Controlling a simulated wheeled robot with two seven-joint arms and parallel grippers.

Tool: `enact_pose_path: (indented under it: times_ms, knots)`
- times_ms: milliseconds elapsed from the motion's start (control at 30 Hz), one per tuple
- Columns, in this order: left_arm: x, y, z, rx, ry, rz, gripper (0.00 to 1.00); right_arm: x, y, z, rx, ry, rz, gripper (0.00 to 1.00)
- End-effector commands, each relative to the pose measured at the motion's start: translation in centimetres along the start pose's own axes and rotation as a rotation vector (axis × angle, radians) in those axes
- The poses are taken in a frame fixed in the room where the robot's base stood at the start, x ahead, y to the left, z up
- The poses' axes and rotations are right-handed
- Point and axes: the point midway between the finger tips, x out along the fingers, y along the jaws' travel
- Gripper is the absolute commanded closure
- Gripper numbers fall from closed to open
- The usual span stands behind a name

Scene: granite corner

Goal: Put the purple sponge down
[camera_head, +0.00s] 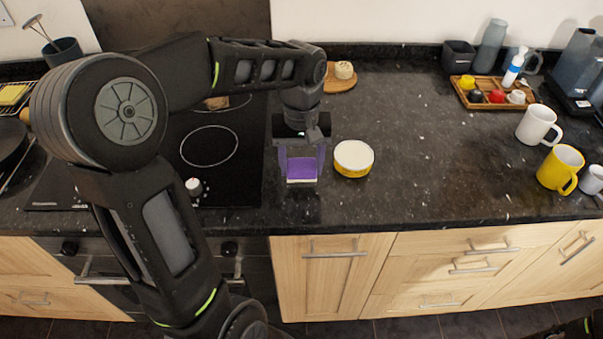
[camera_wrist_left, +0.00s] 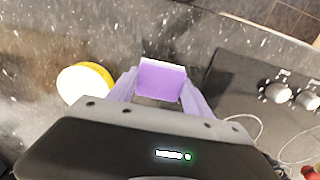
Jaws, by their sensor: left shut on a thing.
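The purple sponge (camera_head: 301,168) has a pale layer along its lower edge in the head view. My left gripper (camera_head: 302,160) is shut on it, with one finger on each side. The sponge also shows between the fingers in the left wrist view (camera_wrist_left: 160,79). It is over the dark granite counter (camera_head: 420,150), just right of the hob; I cannot tell whether it touches the surface. My right gripper is not in view; only a bit of dark arm shows at the lower right corner.
A round yellow tub with a white top (camera_head: 353,158) stands close to the right of the sponge. The black hob (camera_head: 225,175) lies to the left. A white mug (camera_head: 537,124), a yellow mug (camera_head: 560,168) and a wooden tray (camera_head: 462,98) are far right. The middle counter is clear.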

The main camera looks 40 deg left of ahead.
Motion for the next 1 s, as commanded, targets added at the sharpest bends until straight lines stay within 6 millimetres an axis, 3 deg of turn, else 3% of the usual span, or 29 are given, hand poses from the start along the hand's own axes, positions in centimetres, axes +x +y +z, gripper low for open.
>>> enact_pose_path:
  times_ms: [133, 400, 767, 800, 1000]
  knots:
    - [0.6, 0.0, 0.0, 0.0, -0.001, -0.001, 0.8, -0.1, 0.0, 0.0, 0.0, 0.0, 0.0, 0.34]
    - [3.7, 0.0, 0.0, 0.001, -0.001, 0.0, 0.8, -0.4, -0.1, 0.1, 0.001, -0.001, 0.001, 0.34]
    - [4.2, 0.0, 0.0, 0.001, 0.0, 0.0, 0.8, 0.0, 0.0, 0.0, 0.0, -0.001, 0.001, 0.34]
    - [4.1, 0.0, 0.0, 0.001, 0.0, 0.001, 0.41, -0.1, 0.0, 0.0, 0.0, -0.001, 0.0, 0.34]
    - [4.0, 0.0, 0.0, 0.001, 0.0, 0.0, 0.24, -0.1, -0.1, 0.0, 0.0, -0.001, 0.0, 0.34]
